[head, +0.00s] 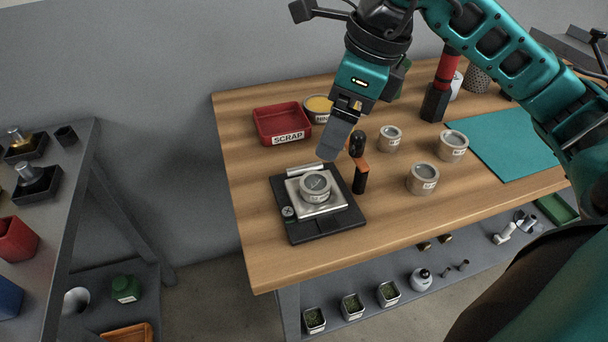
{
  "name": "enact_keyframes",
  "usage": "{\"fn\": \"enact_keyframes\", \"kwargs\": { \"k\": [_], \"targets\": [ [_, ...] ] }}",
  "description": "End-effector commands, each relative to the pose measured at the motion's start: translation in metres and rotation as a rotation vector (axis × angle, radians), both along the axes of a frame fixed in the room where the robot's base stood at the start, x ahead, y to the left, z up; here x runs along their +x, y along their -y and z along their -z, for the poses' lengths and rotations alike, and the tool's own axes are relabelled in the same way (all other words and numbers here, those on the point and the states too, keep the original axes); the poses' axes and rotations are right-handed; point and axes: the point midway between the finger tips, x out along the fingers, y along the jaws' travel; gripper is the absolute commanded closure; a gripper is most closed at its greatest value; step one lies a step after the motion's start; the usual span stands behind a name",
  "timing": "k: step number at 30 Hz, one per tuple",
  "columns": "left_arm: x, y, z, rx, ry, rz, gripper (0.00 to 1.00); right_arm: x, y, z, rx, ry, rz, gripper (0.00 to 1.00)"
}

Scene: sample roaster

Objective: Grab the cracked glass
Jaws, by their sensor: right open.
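A round metal ring with a glass face (315,184) sits on the silver plate of a black square fixture (292,228). Faint lines cross its glass, but I cannot tell surely that they are cracks. Three similar labelled round pieces stand to the right: one at the back (390,139), one at the right (453,146) and one nearer the front (422,179). My right gripper (337,140) is open and empty, above and behind the fixture, apart from the ringed glass. My left gripper is out of view.
A red tray marked SCRAP (283,138) and a yellow-filled round container (318,106) stand at the back left. A teal mat (515,145) lies clear at the right.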

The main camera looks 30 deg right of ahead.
Motion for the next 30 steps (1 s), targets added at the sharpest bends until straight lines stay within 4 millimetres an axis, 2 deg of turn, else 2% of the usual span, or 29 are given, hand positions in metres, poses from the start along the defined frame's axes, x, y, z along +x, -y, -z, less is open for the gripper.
{"fn": "enact_keyframes", "kwargs": {
  "k": [3,9,16,24,30],
  "targets": [
    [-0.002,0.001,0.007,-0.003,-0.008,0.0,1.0,0.003,-0.004,0.025,0.002,-0.005,-0.001,0.16],
    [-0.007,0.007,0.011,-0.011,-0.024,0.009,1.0,0.01,-0.01,0.057,0.002,-0.003,-0.001,0.16],
    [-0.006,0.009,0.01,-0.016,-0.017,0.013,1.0,0.013,-0.012,0.074,0.001,-0.003,-0.001,0.16],
    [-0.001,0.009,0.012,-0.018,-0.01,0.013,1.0,0.019,-0.014,0.112,0.003,-0.002,-0.002,0.16],
    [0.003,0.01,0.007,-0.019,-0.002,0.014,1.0,0.021,-0.016,0.119,0.002,0.0,-0.001,0.16]
  ]
}}
